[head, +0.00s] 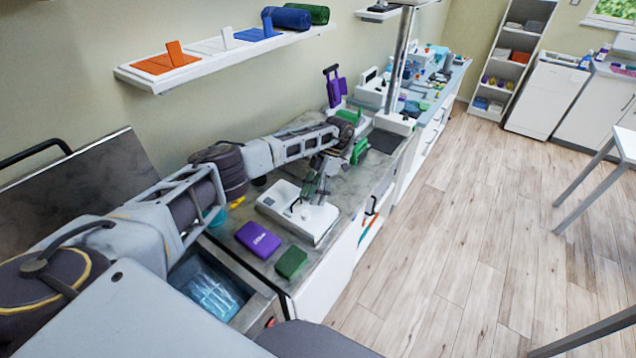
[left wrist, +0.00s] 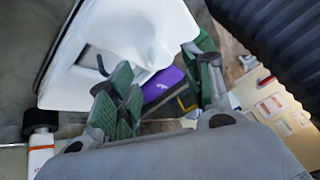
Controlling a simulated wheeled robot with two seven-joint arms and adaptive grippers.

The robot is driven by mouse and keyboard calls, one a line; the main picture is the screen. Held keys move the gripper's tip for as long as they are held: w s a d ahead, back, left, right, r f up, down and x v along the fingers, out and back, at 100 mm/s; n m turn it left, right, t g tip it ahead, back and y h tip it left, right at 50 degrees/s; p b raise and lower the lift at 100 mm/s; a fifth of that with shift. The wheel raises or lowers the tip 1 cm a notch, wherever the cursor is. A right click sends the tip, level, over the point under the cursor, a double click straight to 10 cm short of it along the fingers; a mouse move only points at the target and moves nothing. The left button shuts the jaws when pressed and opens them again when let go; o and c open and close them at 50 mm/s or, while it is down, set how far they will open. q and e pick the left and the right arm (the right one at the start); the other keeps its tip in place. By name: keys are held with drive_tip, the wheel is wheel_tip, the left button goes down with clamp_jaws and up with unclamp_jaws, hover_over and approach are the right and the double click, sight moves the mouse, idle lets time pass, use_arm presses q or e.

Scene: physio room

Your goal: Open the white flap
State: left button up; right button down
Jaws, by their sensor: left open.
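A white flat unit (head: 284,206) lies on the grey counter; its raised white front part with a small dark knob looks like the flap (head: 316,217). In the left wrist view the white flap (left wrist: 130,35) fills the upper middle, its dark knob (left wrist: 102,66) near a green-padded finger. My left gripper (head: 316,190) is just above the unit, pointing down at it. In the wrist view the fingers of my left gripper (left wrist: 163,88) are spread apart with nothing held between them. I cannot tell whether a finger touches the flap. My right gripper is not in view.
A purple box (head: 257,240) and a green block (head: 291,262) lie near the unit. An open drawer or bin (head: 214,293) with clear packets is at the front. A wall shelf (head: 228,46) is above my arm.

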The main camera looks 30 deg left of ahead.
use_arm(q)
drive_tip(key=shift+r, duration=0.1)
drive_tip(key=v, duration=0.9)
idle(0.6)
drive_tip(key=shift+w+d+r, duration=0.15)
drive_tip(key=shift+w, duration=0.1)
drive_tip(key=shift+w+r, duration=0.1)
drive_tip(key=shift+r, duration=0.05)
drive_tip(key=shift+v, duration=0.9)
